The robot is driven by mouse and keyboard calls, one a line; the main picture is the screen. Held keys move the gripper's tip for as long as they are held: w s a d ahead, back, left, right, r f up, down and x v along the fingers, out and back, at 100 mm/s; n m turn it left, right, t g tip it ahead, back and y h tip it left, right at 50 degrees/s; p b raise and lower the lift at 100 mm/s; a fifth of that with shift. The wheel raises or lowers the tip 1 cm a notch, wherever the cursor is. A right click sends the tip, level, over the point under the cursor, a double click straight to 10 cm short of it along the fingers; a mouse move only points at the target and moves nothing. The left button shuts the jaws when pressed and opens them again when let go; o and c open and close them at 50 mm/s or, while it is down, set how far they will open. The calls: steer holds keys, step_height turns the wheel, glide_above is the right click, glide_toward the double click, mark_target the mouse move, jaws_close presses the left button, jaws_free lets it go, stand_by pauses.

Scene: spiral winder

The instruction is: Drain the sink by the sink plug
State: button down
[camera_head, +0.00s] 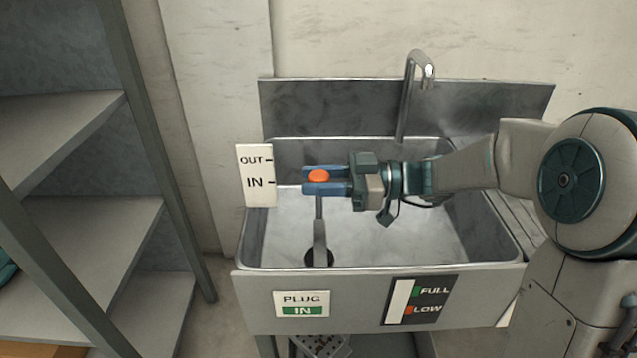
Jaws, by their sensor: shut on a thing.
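The metal sink (375,285) stands against the wall. The sink plug is a grey rod with an orange knob (320,176) on top, standing upright over the dark drain hole (319,257) at the left of the basin. My gripper (325,181) reaches in from the right, with its blue fingers shut on the orange knob. A sign at the left (256,176) has OUT and IN marks, and the knob is about level with IN. The plug label (302,304) on the sink front reads IN in green. I cannot clearly tell the water level.
A tap (411,95) rises at the back of the sink. A level panel (419,300) marked FULL and LOW is on the sink front. A grey shelf unit (80,215) stands at the left.

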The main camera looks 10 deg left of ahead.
steer(key=shift+s+f, duration=0.1)
steer(key=shift+f, duration=0.25)
steer(key=c, duration=1)
jaws_free()
steer(key=shift+r, duration=0.1)
steer(key=shift+d, duration=0.3)
steer(key=v, duration=1.3)
steer(key=shift+w+p, duration=0.2)
steer(key=shift+p, duration=0.2)
steer(key=shift+d, duration=0.1)
